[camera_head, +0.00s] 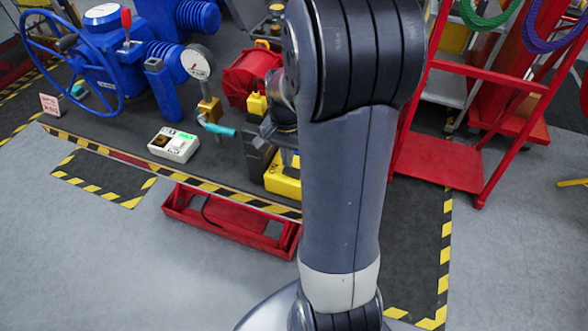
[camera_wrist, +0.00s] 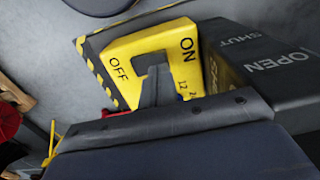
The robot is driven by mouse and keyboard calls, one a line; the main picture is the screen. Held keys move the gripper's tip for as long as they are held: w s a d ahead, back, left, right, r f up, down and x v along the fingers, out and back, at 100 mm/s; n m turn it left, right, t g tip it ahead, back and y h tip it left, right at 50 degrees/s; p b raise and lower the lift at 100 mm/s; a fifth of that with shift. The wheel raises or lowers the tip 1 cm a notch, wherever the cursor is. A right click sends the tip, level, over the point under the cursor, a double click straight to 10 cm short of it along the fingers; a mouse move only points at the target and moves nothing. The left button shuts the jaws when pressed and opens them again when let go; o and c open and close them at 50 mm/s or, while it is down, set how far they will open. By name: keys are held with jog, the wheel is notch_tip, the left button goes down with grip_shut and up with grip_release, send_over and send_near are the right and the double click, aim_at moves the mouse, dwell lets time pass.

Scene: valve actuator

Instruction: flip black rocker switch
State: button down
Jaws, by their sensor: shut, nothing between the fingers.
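A yellow switch housing (camera_wrist: 122,53) with the words OFF and ON fills the middle of the wrist view. The black rocker switch (camera_wrist: 139,77) shows only as a dark patch between the two words; my gripper covers most of it, so its tilt cannot be told. My gripper (camera_wrist: 157,72) is shut and empty, its grey tips right over the rocker. Whether they touch it cannot be told. In the head view the yellow housing (camera_head: 282,181) shows low beside my arm, which hides part of it. My gripper's tips are not clear there.
A dark block marked OPEN and SHUT (camera_wrist: 265,60) stands right beside the housing. In the head view a teal-handled valve (camera_head: 219,129), a white box (camera_head: 174,144) and a red reel (camera_head: 247,78) stand to the left. A red cart (camera_head: 440,160) stands to the right.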

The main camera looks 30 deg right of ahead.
aim_at(288, 169)
jog(key=shift+f+b, duration=0.7)
jog(key=shift+f, duration=0.25)
dwell(1.0)
notch_tip(288, 169, up, 7)
jog(key=p, duration=0.6)
jog(key=shift+r, duration=0.1)
dwell(0.4)
notch_tip(288, 169, down, 7)
jog(key=b, duration=0.6)
jog(key=shift+r, duration=0.1)
